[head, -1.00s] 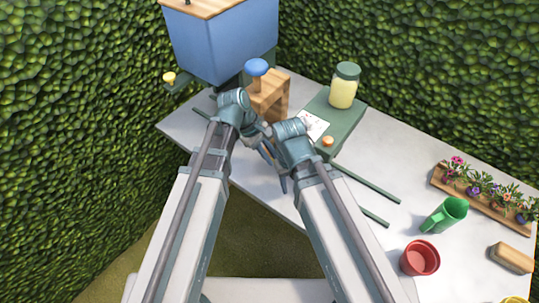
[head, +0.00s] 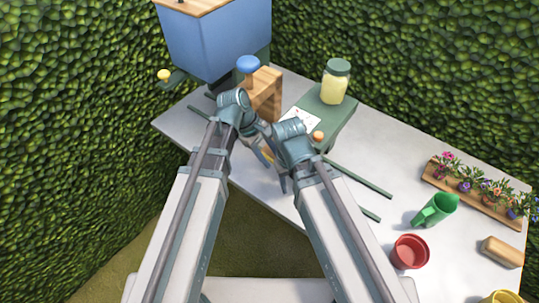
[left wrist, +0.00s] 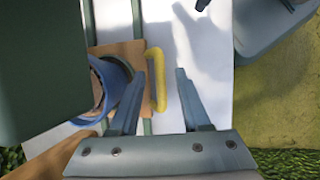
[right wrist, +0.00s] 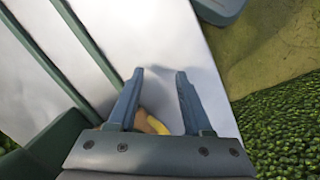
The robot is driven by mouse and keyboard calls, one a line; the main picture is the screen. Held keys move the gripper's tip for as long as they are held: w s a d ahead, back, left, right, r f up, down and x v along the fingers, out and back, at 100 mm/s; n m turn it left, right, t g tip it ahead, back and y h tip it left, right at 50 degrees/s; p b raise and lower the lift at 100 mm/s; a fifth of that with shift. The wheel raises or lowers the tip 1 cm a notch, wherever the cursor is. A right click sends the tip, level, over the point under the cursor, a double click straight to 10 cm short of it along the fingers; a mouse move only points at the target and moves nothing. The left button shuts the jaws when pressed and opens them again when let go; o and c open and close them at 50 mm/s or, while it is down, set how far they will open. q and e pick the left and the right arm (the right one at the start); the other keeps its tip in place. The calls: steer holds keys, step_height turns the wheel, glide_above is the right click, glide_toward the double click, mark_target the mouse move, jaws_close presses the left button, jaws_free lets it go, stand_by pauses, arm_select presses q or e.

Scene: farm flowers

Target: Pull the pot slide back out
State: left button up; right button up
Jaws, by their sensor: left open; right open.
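The pot slide (left wrist: 122,50) is a wooden board with a yellow handle (left wrist: 156,82) on its edge in the left wrist view. A blue round thing with a brown inside (left wrist: 112,82) is by the board; I cannot tell whether it is the pot. My left gripper (left wrist: 160,73) is open, with the handle between its fingers and no clear grip on it. In the head view my left gripper (head: 259,155) hides most of the slide. My right gripper (right wrist: 160,72) is open and empty; the yellow handle (right wrist: 150,122) shows partly behind its fingers.
Green rails (head: 358,178) run across the white table. A red pot (head: 410,252), green jug (head: 436,210) and flower tray (head: 470,200) are at right.

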arm_select(q)
steer(key=p+v, duration=1.2)
steer(key=v, duration=0.1)
steer(key=shift+a+r, duration=0.2)
steer(key=shift+r, duration=0.1)
